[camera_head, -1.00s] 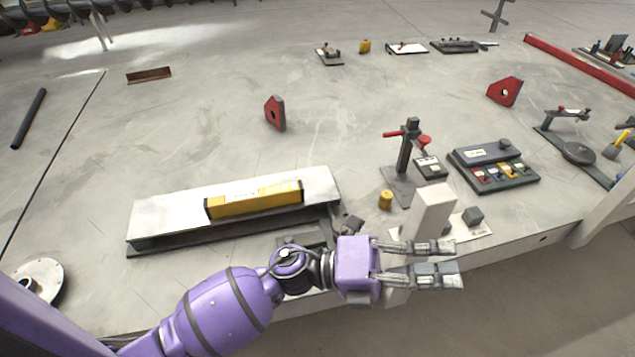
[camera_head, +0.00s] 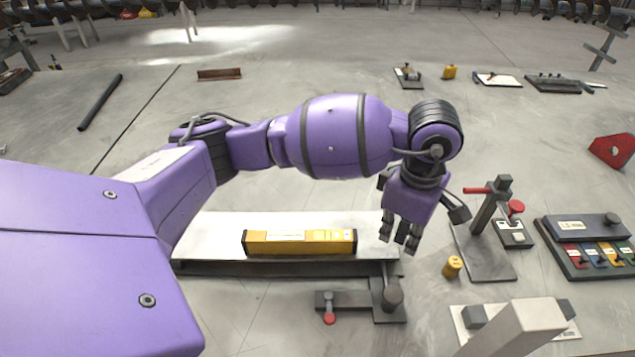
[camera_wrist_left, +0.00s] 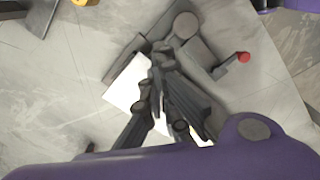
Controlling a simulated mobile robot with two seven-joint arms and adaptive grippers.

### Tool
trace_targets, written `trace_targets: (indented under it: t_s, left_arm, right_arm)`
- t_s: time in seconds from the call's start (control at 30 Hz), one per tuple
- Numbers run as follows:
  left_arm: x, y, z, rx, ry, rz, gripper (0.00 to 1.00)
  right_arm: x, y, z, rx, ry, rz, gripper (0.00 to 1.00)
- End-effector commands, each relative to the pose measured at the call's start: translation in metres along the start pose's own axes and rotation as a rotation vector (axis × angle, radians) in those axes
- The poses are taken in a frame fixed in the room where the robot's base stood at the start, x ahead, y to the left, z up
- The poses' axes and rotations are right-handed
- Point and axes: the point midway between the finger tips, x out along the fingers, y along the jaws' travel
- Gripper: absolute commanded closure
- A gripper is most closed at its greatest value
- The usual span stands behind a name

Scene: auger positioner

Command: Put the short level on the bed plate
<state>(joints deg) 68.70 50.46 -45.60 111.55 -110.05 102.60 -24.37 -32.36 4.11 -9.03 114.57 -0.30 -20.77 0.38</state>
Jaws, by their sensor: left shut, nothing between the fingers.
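The short level, a yellow bar with dark ends and a pale label (camera_head: 300,243), lies lengthwise on the bed plate, a long pale metal plate (camera_head: 215,232). The level lies toward the front edge of the plate. My left gripper (camera_head: 398,242) is shut and empty, pointing down at the right end of the plate, to the right of the level and apart from it. In the left wrist view, the closed fingers (camera_wrist_left: 160,62) show over a pale corner of the plate (camera_wrist_left: 124,84). My right gripper is not in view.
A clamp with a red knob (camera_head: 329,318) sits in front of the plate's right end. A stand with red handles (camera_head: 490,215), a small yellow cylinder (camera_head: 453,267) and a dark case with coloured blocks (camera_head: 585,245) are to the right. The table left of the clamp is clear.

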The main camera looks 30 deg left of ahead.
Motion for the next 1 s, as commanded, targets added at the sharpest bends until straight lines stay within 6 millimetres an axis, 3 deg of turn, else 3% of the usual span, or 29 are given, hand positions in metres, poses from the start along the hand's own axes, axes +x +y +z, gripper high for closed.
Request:
trace_targets:
  t_s: [0.17, 0.37, 0.6, 1.0]
  left_arm:
    - [0.041, -0.003, 0.0, -0.002, -0.002, -0.009, 1.0]
    - [0.082, -0.002, 0.001, -0.002, -0.002, -0.007, 1.0]
    - [0.077, 0.0, -0.032, -0.002, -0.003, 0.0, 1.0]
    - [0.079, -0.001, -0.039, 0.0, -0.004, -0.002, 1.0]
  right_arm:
    - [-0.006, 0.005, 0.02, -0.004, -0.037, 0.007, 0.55]
    - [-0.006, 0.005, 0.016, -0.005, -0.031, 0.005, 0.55]
    - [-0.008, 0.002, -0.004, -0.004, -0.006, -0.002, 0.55]
    - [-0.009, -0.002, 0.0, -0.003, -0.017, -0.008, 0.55]
